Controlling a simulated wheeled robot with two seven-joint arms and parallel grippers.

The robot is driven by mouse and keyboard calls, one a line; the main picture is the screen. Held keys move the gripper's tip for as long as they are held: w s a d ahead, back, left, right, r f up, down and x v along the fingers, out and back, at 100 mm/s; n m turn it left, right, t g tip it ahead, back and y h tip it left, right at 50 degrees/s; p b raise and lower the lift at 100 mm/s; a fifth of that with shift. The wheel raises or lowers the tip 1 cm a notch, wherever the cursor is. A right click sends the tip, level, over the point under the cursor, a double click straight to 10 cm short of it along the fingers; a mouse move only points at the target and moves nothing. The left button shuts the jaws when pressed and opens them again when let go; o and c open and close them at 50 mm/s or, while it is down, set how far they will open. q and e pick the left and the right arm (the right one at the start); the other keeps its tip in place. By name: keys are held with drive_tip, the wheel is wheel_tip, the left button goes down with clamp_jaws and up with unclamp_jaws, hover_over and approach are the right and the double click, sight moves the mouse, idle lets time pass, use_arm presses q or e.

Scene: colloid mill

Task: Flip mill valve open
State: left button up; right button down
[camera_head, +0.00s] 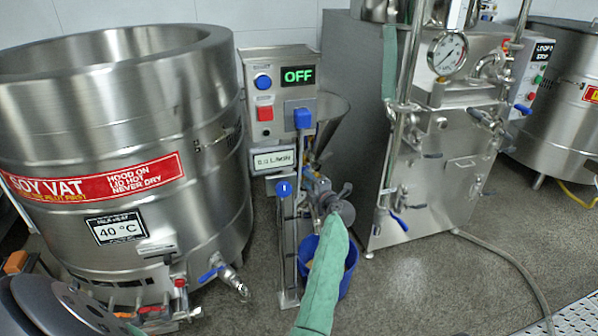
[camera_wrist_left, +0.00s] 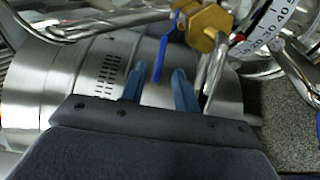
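The mill valve has a thin blue lever (camera_wrist_left: 162,48) and a brass body (camera_wrist_left: 209,27), near the top of the left wrist view. My left gripper (camera_wrist_left: 160,82) is open there. Its two blue fingers stand apart, one on each side of the lever's end, with visible gaps. Whether either finger touches the lever cannot be told. A steel cylinder (camera_wrist_left: 75,85) with vent slots lies behind the fingers. In the head view, the control box (camera_head: 278,95) shows a green OFF display (camera_head: 298,76). I cannot clearly make out the left gripper there. My right gripper is not in view.
A large steel soy vat (camera_head: 120,105) stands left, with a blue-levered outlet (camera_head: 235,284) low down. A blue bucket (camera_head: 347,284) sits behind a green sleeve (camera_head: 325,270). A steel machine with a gauge (camera_head: 447,53) stands right. A hose (camera_head: 515,267) crosses the floor.

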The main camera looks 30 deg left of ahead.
sight(299, 171)
use_arm(q)
drive_tip(key=shift+b+x, duration=0.9)
drive_tip(key=shift+x, duration=3.05)
drive_tip(key=shift+c, duration=0.2)
clamp_jaws()
